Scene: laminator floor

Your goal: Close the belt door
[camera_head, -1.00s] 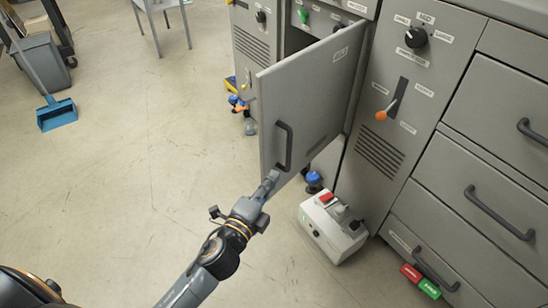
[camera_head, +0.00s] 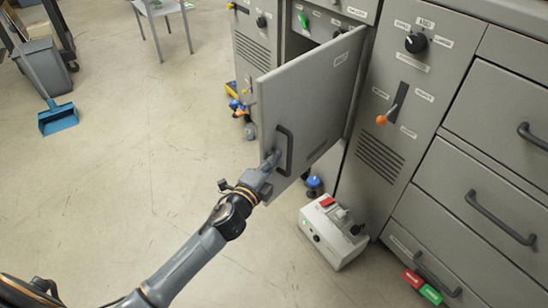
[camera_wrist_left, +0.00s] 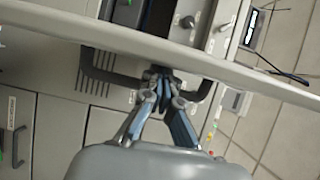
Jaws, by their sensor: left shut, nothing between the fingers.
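The grey belt door (camera_head: 318,95) stands open, swung out from the cabinet toward me, with its hinged side at the right. Its dark bar handle (camera_head: 289,152) is near the free left edge. In the left wrist view the door (camera_wrist_left: 250,78) is a pale band seen nearly edge-on, with the handle (camera_wrist_left: 110,77) below it. My left gripper (camera_head: 271,162) is at the handle. Its fingers (camera_wrist_left: 163,88) are shut with nothing between them, overlapping the middle of the handle; I cannot tell whether they touch it. My right gripper is out of view.
A white box with a red switch (camera_head: 330,232) sits on the floor below the door. An orange-tipped lever (camera_head: 392,108) and drawers (camera_head: 480,190) are on the cabinet at right. A blue dustpan (camera_head: 57,117) and bin (camera_head: 45,68) stand far left.

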